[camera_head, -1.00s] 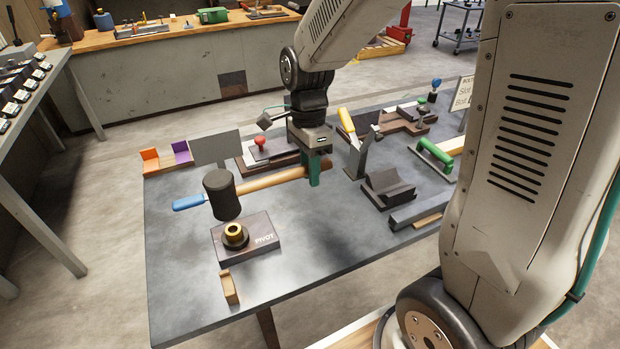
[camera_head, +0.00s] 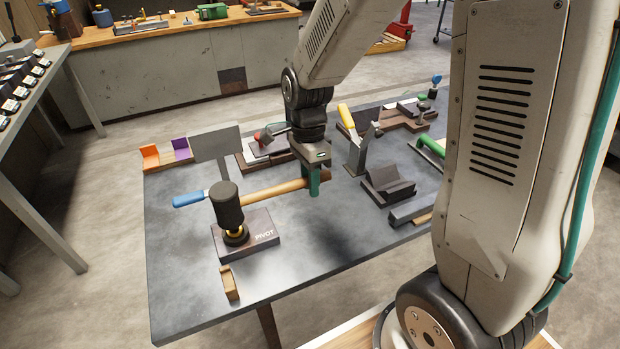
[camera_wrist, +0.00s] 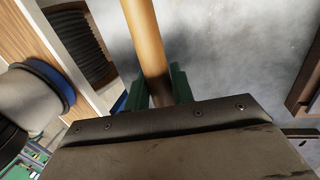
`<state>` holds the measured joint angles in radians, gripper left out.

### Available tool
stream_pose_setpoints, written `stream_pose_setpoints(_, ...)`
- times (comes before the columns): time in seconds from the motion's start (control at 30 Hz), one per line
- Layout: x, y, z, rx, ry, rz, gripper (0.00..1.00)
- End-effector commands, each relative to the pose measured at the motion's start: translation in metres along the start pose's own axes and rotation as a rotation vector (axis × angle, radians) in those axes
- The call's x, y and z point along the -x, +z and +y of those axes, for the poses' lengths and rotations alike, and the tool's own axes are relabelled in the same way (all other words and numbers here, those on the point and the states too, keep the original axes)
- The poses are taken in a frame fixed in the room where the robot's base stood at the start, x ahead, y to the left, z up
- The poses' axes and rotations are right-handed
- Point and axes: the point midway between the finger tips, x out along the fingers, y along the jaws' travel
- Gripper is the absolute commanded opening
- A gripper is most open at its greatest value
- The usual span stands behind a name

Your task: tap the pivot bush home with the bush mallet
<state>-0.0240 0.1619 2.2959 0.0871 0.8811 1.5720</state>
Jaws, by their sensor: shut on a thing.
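My gripper (camera_head: 314,181) is shut on the wooden handle of the bush mallet and holds it over the bench. The mallet's black head (camera_head: 227,206) is at the left end of the handle, directly over the brass pivot bush (camera_head: 237,232). The head hides most of the bush, and its lower face looks to be at or very near the bush top; I cannot tell if they touch. The bush sits on a dark block marked PIVOT (camera_head: 262,226). In the wrist view the mallet handle (camera_wrist: 148,45) runs between the green fingers; the head is out of that view.
A blue-handled tool (camera_head: 188,200) lies behind the mallet head. A grey upright plate (camera_head: 215,146) stands behind it. A small wooden block (camera_head: 229,283) is in front of the PIVOT block. A dark V-shaped block (camera_head: 387,185) is to the right. The bench front middle is clear.

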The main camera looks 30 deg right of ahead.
Motion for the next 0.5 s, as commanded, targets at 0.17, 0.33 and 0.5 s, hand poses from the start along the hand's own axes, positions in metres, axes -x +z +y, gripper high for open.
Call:
stream_pose_setpoints(0.17, 0.022, 0.002, 0.004, 0.000, -0.003, 0.000, 0.00)
stream_pose_setpoints(0.33, 0.041, 0.003, 0.008, 0.001, -0.003, -0.001, 0.00)
stream_pose_setpoints(0.5, 0.061, 0.004, 0.012, 0.001, -0.003, -0.001, 0.00)
